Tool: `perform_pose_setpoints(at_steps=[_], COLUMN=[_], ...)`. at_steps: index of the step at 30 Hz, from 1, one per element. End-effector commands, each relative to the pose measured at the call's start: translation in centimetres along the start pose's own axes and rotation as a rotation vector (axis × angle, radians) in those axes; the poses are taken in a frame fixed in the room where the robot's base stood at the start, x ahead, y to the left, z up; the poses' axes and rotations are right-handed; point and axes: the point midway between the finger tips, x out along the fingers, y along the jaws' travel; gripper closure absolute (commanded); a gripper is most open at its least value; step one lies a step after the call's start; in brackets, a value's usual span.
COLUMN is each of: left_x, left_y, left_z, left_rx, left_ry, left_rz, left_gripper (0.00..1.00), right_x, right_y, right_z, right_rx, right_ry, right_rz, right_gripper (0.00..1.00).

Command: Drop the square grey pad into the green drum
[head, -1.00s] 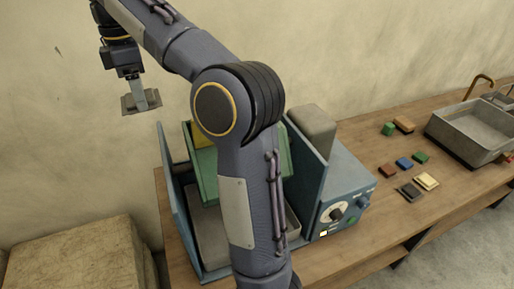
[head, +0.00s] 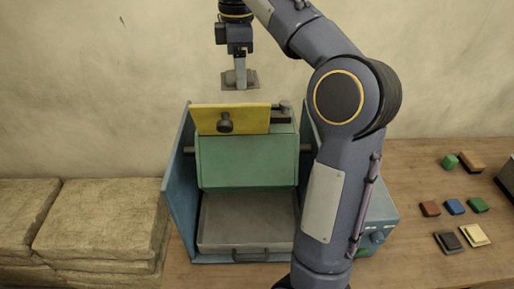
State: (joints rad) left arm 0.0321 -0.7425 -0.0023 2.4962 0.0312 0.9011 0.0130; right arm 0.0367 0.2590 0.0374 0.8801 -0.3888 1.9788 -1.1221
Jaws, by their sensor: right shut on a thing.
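The green drum (head: 247,162) sits between blue side walls on the table. A yellow lid (head: 210,121) with a dark knob stands up at its top, and part of the drum's top is hidden behind it. My right gripper (head: 240,84) is shut on the square grey pad (head: 252,78) and holds it in the air, above the yellow lid in the picture. How far the pad is from the drum in depth I cannot tell. My right arm covers the machine's right side. My left gripper is out of view.
A grey tray (head: 245,216) with a handle lies below the drum. Several small coloured blocks, with a dark square piece (head: 447,242) and a cream one (head: 475,235), lie on the table (head: 415,175) at right. Stacked tan sacks (head: 95,225) are at left.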

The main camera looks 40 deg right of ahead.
Motion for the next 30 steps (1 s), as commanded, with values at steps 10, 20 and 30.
perform_pose_setpoints(at_steps=[10,20,30], left_x=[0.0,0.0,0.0], left_y=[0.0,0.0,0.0], left_z=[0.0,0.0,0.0], left_rx=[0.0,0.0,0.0], left_ry=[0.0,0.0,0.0], left_rz=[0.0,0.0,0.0], left_gripper=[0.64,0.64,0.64], right_x=[3.0,4.5,4.5], right_y=[-0.1,-0.1,-0.1], right_z=[0.0,0.0,0.0], right_rx=[-0.001,0.0,-0.001], right_ry=[-0.003,0.0,0.0], right_rz=[0.006,0.008,0.007], right_gripper=[0.7,0.7,0.28])
